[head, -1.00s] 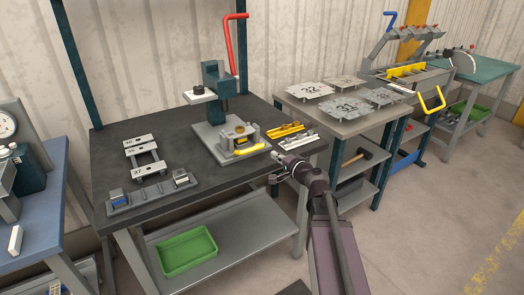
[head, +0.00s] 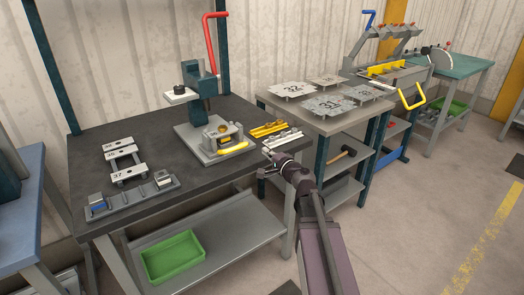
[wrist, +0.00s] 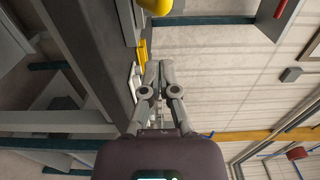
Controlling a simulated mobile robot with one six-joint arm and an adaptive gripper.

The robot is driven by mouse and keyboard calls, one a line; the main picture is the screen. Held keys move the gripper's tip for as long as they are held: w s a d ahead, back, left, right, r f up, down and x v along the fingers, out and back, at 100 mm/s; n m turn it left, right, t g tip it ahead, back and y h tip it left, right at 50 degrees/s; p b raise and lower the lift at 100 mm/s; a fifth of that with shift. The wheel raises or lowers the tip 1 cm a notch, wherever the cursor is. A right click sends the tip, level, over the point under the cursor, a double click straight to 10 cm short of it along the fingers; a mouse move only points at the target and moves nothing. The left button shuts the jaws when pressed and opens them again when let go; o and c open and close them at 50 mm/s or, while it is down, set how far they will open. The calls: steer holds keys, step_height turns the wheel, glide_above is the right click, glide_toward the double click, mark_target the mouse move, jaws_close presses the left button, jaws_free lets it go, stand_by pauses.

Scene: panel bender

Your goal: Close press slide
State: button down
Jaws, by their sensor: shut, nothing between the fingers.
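The press (head: 206,90) stands on the dark workbench, with a red lever (head: 216,44) raised at its top. Its slide (head: 222,137) sits on the grey base plate (head: 187,138) and has a yellow handle (head: 233,147) at its front. Whether the slide is fully in under the ram I cannot tell. My gripper (head: 268,155) is shut and empty, to the right of the slide by the bench's right edge, apart from the handle. In the wrist view my gripper (wrist: 153,68) has its fingers together, with a yellow part (wrist: 155,6) at the top edge.
Yellow and silver rails (head: 272,132) lie on the bench beside my gripper. Numbered plates (head: 123,153) and a grey fixture (head: 130,197) are at the bench's left. A table with numbered sheets (head: 329,104) stands right. A green bin (head: 172,257) is on the lower shelf.

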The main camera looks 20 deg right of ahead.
steer(key=x, duration=1.3)
steer(key=shift+w, duration=0.1)
steer(key=x, duration=0.9)
steer(key=shift+w+a+f, duration=0.1)
steer(key=shift+w+f, duration=0.05)
steer(key=shift+v, duration=1)
steer(key=v, duration=1.2)
steer(key=shift+a, duration=0.1)
